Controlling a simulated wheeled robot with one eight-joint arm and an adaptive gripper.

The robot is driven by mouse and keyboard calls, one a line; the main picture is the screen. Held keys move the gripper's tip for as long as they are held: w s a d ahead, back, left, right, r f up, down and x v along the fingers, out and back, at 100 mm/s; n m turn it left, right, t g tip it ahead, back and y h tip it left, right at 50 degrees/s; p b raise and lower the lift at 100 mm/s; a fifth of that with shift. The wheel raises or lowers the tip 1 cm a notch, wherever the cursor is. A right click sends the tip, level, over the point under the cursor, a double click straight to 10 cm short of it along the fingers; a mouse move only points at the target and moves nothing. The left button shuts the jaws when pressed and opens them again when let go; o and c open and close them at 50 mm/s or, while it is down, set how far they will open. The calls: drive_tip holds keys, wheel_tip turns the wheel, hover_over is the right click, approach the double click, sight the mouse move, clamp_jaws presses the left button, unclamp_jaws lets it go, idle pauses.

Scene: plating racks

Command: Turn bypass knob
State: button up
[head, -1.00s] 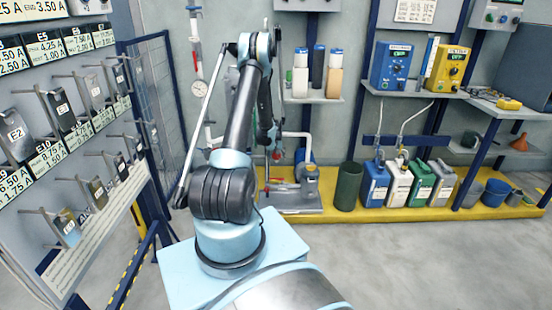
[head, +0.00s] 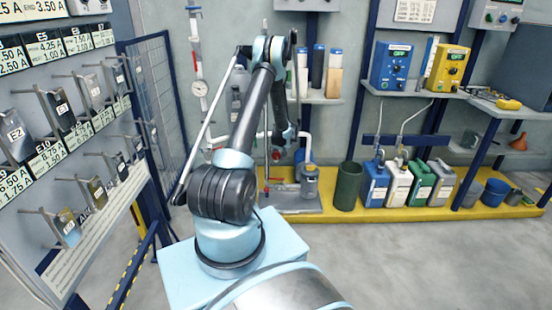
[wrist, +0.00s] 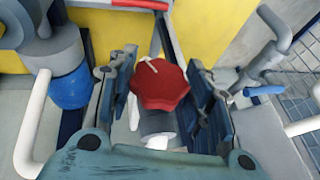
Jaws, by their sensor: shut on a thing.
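The bypass knob is a red, lobed knob (wrist: 160,86) with a pale pointer mark on its top, in the middle of the wrist view. It sits on a light grey stem (wrist: 157,125). My gripper (wrist: 161,72) has one dark finger on each side of the knob and is shut on it. The exact contact of the pads is partly hidden. In the head view my arm reaches down to the pipework by the back wall, and the fingers there are too small to make out.
Close by in the wrist view are a blue and grey cylinder (wrist: 70,85) with a white pipe, a red lever (wrist: 140,4), and grey pipework (wrist: 270,55) at right. In the head view, a green bin (head: 348,186) and several jugs stand right on the yellow platform (head: 400,213).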

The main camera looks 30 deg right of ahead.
idle(0.3)
drive_tip(key=o, duration=1.1)
drive_tip(key=v, duration=1.2)
